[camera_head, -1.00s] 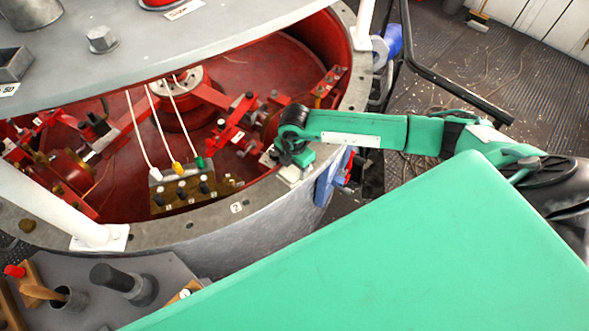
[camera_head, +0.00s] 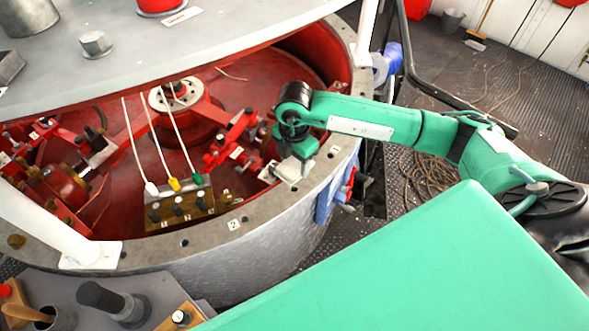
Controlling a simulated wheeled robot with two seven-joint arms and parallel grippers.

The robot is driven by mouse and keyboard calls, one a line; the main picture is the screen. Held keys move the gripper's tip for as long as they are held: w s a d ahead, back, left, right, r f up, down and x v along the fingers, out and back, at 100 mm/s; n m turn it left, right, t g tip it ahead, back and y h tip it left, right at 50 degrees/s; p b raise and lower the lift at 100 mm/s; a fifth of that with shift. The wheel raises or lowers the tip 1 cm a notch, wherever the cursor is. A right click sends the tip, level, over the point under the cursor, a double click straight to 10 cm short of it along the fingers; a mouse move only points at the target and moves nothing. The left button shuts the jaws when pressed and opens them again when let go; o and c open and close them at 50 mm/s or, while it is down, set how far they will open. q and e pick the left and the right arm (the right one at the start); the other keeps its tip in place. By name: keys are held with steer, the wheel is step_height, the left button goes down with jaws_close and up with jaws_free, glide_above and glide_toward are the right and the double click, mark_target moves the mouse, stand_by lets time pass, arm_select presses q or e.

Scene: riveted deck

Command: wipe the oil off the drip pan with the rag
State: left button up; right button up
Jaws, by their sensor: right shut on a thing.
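My right gripper (camera_head: 292,167) is over the grey rim of the round red-floored housing, at its right inner edge. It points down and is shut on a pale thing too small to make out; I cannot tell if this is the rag. Its fingertips look close to the rim, but contact cannot be told. I cannot clearly pick out the drip pan or any oil. A blue thing (camera_head: 327,200) hangs at the housing's outer side, below the gripper. My left gripper is not in view.
The grey flanged rim (camera_head: 205,236) circles the red interior. A brass block (camera_head: 180,209) with white, yellow and green plugs on cords stands inside. A grey upper plate (camera_head: 170,45) overhangs the housing. A white post (camera_head: 40,222) stands left. Coiled rope (camera_head: 430,180) lies on the deck.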

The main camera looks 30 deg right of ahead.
steer(key=o, duration=0.5)
steer(key=shift+r, duration=0.1)
steer(key=shift+c, duration=0.2)
steer(key=c, duration=0.4)
